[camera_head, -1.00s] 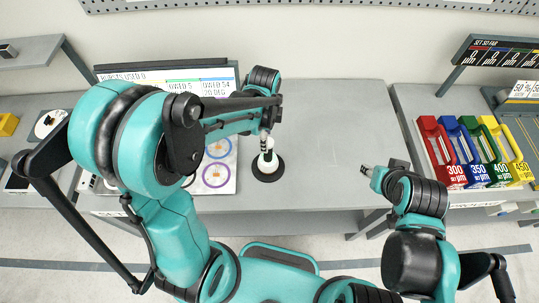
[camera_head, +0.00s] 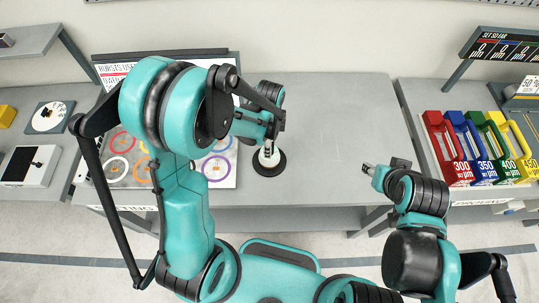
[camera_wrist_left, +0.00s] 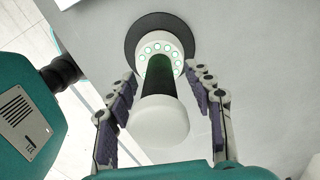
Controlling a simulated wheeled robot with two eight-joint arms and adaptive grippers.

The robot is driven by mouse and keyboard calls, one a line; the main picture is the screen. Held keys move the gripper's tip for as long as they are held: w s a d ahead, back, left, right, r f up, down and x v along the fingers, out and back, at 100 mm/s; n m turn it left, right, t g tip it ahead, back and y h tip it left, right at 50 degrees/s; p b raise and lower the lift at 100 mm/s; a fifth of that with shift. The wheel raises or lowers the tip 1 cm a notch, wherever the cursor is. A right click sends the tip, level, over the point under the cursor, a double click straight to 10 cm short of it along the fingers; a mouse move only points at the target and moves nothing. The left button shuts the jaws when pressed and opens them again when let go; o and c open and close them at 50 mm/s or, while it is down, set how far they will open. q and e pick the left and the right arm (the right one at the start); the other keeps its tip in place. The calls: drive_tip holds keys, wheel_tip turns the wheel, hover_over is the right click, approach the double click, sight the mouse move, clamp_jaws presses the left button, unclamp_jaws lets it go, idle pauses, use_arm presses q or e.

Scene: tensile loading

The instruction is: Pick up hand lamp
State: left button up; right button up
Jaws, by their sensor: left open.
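The hand lamp (camera_wrist_left: 160,90) stands upright on a round black base (camera_wrist_left: 127,42) on the grey table. It has a white ring head with small green-lit spots, a dark grip and a white rounded end. In the head view the lamp (camera_head: 268,157) is partly hidden behind my left arm. My left gripper (camera_wrist_left: 163,118) is open, with its fingers on either side of the lamp; I cannot tell whether they touch it. My right gripper (camera_head: 369,170) is off to the right, in front of the table edge and away from the lamp; its jaw opening is too small to judge.
A sheet with coloured rings (camera_head: 222,182) lies left of the lamp. Red, blue, green and yellow bins (camera_head: 458,150) stand on the right-hand table. A white box (camera_head: 28,167) sits at far left. The table middle (camera_head: 340,120) is clear.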

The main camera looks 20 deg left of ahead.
use_arm(q)
drive_tip(key=shift+f, duration=0.4)
clamp_jaws()
drive_tip(key=shift+r, duration=0.15)
